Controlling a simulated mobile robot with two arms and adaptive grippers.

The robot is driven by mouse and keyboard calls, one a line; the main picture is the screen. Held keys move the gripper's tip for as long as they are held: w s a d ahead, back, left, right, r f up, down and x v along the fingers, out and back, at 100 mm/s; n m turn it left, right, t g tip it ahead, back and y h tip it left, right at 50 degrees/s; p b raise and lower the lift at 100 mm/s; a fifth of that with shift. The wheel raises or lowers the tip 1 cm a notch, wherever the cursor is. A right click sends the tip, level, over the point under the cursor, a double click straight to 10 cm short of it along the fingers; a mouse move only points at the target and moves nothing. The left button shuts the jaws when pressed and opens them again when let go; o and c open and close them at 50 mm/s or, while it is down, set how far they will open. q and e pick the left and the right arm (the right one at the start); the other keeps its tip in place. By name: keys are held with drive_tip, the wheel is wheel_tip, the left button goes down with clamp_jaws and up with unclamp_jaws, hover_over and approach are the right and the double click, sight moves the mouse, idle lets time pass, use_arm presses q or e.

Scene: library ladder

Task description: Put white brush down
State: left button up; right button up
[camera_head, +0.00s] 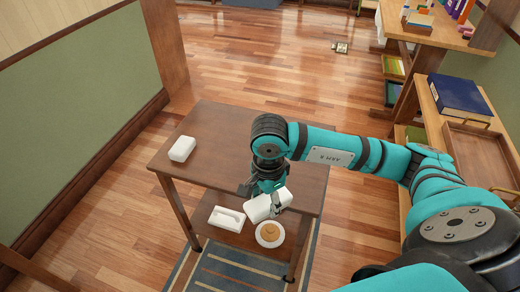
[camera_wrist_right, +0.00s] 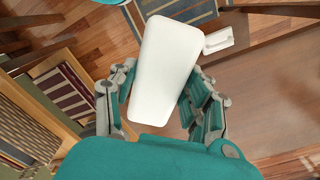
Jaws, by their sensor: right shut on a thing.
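My right gripper (camera_head: 270,196) is shut on a white block-shaped thing, the white brush (camera_head: 256,209), at the front edge of the brown table (camera_head: 215,130). In the right wrist view the white brush (camera_wrist_right: 165,70) lies between the two fingers (camera_wrist_right: 163,100), its smooth white face toward the camera. I cannot see bristles. I cannot tell whether it touches the table. Another white block (camera_head: 182,149) lies on the table's left end. My left gripper is in neither view.
On the table's lower shelf are a white dish with a recess (camera_head: 227,219) and a round white plate with a tan thing on it (camera_head: 270,234). A desk at right holds a blue binder (camera_head: 459,95) and a brown tray (camera_head: 482,152). The middle of the tabletop is clear.

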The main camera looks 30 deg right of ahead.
drive_tip(key=shift+w+d+r+m, duration=0.15)
drive_tip(key=shift+d+r+m, duration=0.05)
drive_tip(key=shift+m, duration=0.2)
drive_tip(key=w+d, duration=0.2)
drive_tip(key=w, duration=0.2)
drive_tip(key=w+d+f+p, duration=0.1)
drive_tip(key=w+d, duration=0.2)
drive_tip(key=w, duration=0.1)
drive_tip(key=w+d+p, duration=0.1)
drive_tip(key=w+d, duration=0.2)
drive_tip(key=w, duration=0.2)
drive_tip(key=shift+d+f, duration=0.2)
drive_tip(key=shift+f, duration=0.05)
drive_tip(key=shift+w+f, duration=0.1)
drive_tip(key=shift+w, duration=0.05)
wheel_tip(320, 180, down, 3)
drive_tip(key=shift+r+p, duration=0.1)
drive_tip(key=shift+p, duration=0.55)
drive_tip(key=shift+f, duration=0.35)
drive_tip(key=shift+d, duration=0.1)
